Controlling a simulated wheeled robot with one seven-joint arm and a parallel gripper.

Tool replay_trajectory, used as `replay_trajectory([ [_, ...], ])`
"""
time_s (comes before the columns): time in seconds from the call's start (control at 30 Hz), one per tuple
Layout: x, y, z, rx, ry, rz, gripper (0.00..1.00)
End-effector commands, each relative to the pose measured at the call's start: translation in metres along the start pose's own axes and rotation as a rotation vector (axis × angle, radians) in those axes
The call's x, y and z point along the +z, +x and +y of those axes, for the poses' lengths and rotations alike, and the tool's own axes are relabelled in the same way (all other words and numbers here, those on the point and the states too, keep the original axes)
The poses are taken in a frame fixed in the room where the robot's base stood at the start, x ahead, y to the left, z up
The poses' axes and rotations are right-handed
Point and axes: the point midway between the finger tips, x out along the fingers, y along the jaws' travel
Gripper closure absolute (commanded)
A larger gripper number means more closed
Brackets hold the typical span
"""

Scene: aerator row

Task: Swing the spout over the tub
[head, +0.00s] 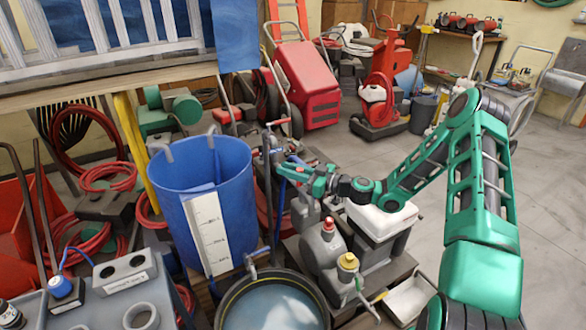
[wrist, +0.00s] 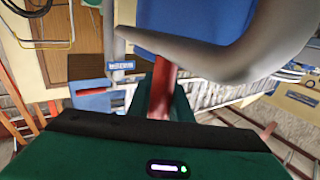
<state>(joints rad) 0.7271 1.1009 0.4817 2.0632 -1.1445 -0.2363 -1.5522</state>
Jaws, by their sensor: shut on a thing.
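My gripper (head: 284,170) reaches in from the right to a slim upright grey pipe beside the blue barrel (head: 205,180). In the wrist view its green fingers (wrist: 160,100) are shut on a red handle (wrist: 164,78). A thick grey curved pipe, seemingly the spout (wrist: 215,55), crosses just beyond the handle. In the head view the spout is small and partly hidden by my gripper; I cannot tell which way its mouth points. A round dark-rimmed tub (head: 228,296) holding pale water is at the bottom centre, nearer than my gripper.
A small tap (head: 262,270) stands at the tub's back rim. Red hoses (head: 105,178) lie at left. Open floor (head: 470,150) shows at right.

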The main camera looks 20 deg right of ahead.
Motion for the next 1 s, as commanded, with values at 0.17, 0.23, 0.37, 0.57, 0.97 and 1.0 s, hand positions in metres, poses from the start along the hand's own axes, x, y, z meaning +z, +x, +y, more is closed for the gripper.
replay_trajectory([
  [0.17,-0.003,0.018,-0.013,0.004,-0.005,0.005,1.0],
  [0.23,-0.003,0.024,-0.017,0.005,-0.006,0.006,1.0],
  [0.37,-0.003,0.029,-0.02,0.009,-0.007,0.006,1.0],
  [0.57,-0.004,0.029,-0.018,0.012,-0.009,0.007,1.0],
  [0.97,-0.004,0.029,-0.017,0.013,-0.009,0.008,1.0],
  [1.0,-0.004,0.029,-0.017,0.013,-0.009,0.008,1.0],
])
